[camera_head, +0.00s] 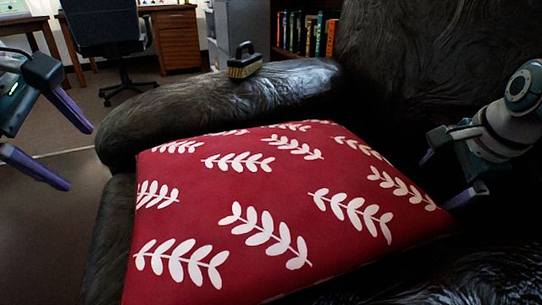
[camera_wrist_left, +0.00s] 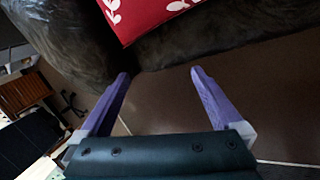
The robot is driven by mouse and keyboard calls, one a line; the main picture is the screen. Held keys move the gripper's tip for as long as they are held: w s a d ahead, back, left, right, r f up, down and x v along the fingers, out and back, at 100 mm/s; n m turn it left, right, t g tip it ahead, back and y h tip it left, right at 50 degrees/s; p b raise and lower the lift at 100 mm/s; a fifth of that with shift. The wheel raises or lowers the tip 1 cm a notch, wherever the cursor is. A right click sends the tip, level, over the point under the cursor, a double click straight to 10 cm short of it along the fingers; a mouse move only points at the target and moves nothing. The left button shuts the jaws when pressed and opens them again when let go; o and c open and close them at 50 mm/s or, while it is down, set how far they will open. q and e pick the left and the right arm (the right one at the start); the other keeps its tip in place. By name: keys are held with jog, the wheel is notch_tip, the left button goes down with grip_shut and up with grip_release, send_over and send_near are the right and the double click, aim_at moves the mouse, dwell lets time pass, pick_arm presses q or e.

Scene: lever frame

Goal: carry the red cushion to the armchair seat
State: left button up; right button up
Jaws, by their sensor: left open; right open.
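The red cushion (camera_head: 255,215) with white leaf sprigs lies flat on the seat of the dark armchair (camera_head: 215,97), covering most of the seat. A corner of the cushion (camera_wrist_left: 150,14) also shows at the top of the left wrist view. My left gripper (camera_head: 82,158) is open and empty, out to the left of the armchair and apart from the cushion. Its two purple fingers (camera_wrist_left: 161,88) stand apart in the left wrist view. My right gripper (camera_head: 452,180) is open at the cushion's right edge; I cannot tell whether it touches the cushion.
A brush (camera_head: 243,62) with a dark handle rests on the armchair's armrest. Behind are an office chair (camera_head: 105,38), a wooden drawer unit (camera_head: 175,40), a grey cabinet (camera_head: 243,25) and a bookshelf with books (camera_head: 308,34). The floor left of the armchair is clear.

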jog(key=shift+r, duration=0.1)
pick_arm(q)
jog(key=shift+s+r, duration=0.35)
jog(key=shift+r, duration=0.3)
pick_arm(e)
jog(key=v, duration=1.2)
pick_arm(q)
jog(key=shift+r, duration=0.1)
dwell(0.4)
